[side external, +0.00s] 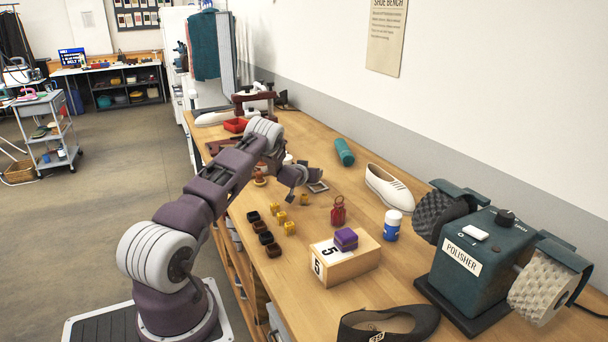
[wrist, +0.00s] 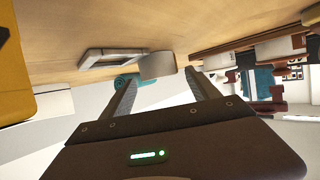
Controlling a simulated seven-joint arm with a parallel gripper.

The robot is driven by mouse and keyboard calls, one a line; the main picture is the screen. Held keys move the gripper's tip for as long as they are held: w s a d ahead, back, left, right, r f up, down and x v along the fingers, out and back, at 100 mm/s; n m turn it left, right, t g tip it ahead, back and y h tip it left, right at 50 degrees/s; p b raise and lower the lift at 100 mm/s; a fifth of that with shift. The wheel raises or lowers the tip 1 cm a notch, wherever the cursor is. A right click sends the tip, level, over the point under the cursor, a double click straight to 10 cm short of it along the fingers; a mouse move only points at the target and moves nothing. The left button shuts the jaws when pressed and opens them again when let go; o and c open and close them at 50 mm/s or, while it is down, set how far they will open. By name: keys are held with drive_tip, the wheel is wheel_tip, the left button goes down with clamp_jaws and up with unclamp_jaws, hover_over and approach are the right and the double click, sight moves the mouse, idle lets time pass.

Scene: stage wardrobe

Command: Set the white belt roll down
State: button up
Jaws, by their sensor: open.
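The white belt roll (wrist: 157,66) rests against the wooden bench top in the wrist view, which shows the scene upside down. It lies between and just beyond the fingertips of my gripper (wrist: 160,80). The fingers are spread, with a visible gap between them. In the side external view my gripper (side external: 306,180) is low over the middle of the bench. There the arm hides much of this spot, and I cannot clearly make out the roll.
A grey square frame (side external: 317,187) lies close to my gripper. Yellow blocks (side external: 290,228), dark square pieces (side external: 266,238), a red tagged item (side external: 338,211) and a numbered wooden box (side external: 345,265) stand nearer. A teal roll (side external: 344,152) and white shoe (side external: 389,187) lie toward the wall.

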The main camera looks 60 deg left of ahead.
drive_tip(key=v, duration=0.9)
drive_tip(key=shift+d+r, duration=0.1)
drive_tip(key=shift+d, duration=0.1)
drive_tip(key=d+r+m+h, duration=0.1)
drive_tip(key=d+r+h, duration=0.1)
drive_tip(key=d+r, duration=0.9)
drive_tip(key=d+r+m+h, duration=0.2)
drive_tip(key=d+r+h, duration=0.1)
drive_tip(key=d+r, duration=0.8)
drive_tip(key=s+d+r+m+g+h, duration=0.1)
drive_tip(key=s+d+m+h, duration=0.1)
drive_tip(key=s+d, duration=0.7)
drive_tip(key=s+d+r+m+h, duration=0.1)
drive_tip(key=s+d+m+h, duration=0.1)
drive_tip(key=s+d, duration=0.7)
drive_tip(key=d, duration=0.5)
drive_tip(key=shift+m+g, duration=0.3)
drive_tip(key=shift+g, duration=0.1)
drive_tip(key=shift+o, duration=0.4)
drive_tip(key=s+d+f+m+g+h, duration=0.1)
drive_tip(key=s+d, duration=0.3)
drive_tip(key=s, duration=0.7)
drive_tip(key=shift+s+d+f+m+g, duration=0.3)
drive_tip(key=shift+s+f+m, duration=0.05)
drive_tip(key=shift+f+m, duration=0.35)
